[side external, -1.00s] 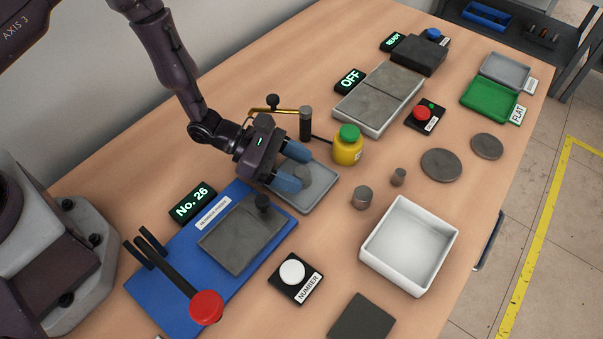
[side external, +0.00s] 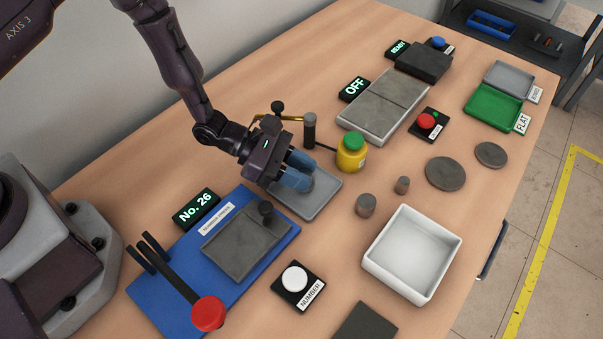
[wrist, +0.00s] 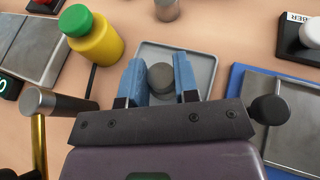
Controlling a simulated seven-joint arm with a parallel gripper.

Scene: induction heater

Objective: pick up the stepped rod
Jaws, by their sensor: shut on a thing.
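The grey round part that I take as the stepped rod (wrist: 161,76) stands in a shallow light-grey tray (wrist: 205,58). In the wrist view it sits between my blue fingertips, which touch it on both sides. My gripper (side external: 303,172) is shut on it, low over the tray (side external: 316,208) in the side view. The fingers hide most of the rod there, and its step does not show. I cannot tell whether it is clear of the tray floor.
A yellow bottle with a green cap (side external: 351,155) and a brass-armed post (side external: 309,130) stand close behind the tray. The blue number press (side external: 165,285) is at the left. Two small grey cylinders (side external: 366,205) and a white bin (side external: 412,250) stand to the right.

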